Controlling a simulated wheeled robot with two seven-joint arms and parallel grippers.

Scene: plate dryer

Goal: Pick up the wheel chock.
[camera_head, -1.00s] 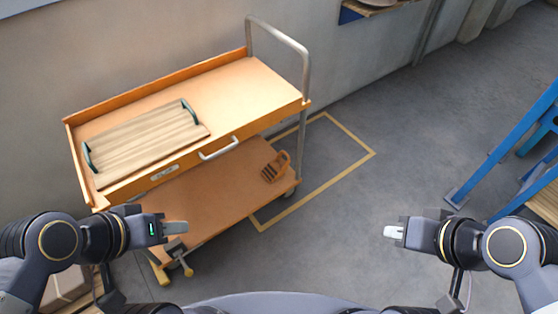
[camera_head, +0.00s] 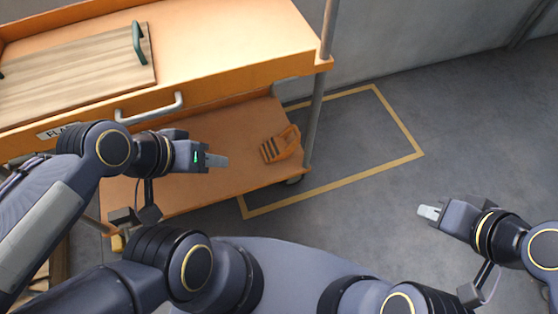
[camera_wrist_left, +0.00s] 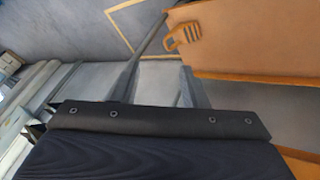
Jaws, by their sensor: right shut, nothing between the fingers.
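The wheel chock (camera_head: 281,145) is an orange-brown block with dark ribs and a loop handle. It lies on the right end of the orange cart's lower shelf (camera_head: 222,140), and it also shows at the top of the left wrist view (camera_wrist_left: 184,36). My left gripper (camera_head: 217,161) is over the shelf, to the left of the chock and apart from it. In the left wrist view its two fingers (camera_wrist_left: 158,82) stand apart with nothing between them. My right gripper (camera_head: 429,212) is shut and empty over the floor at the right, far from the chock.
The cart's upper tray (camera_head: 230,40) overhangs the shelf at the back and carries a wooden board (camera_head: 75,72) with green handles. A metal post (camera_head: 316,115) stands right of the chock. Yellow tape (camera_head: 345,184) marks open grey floor to the right.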

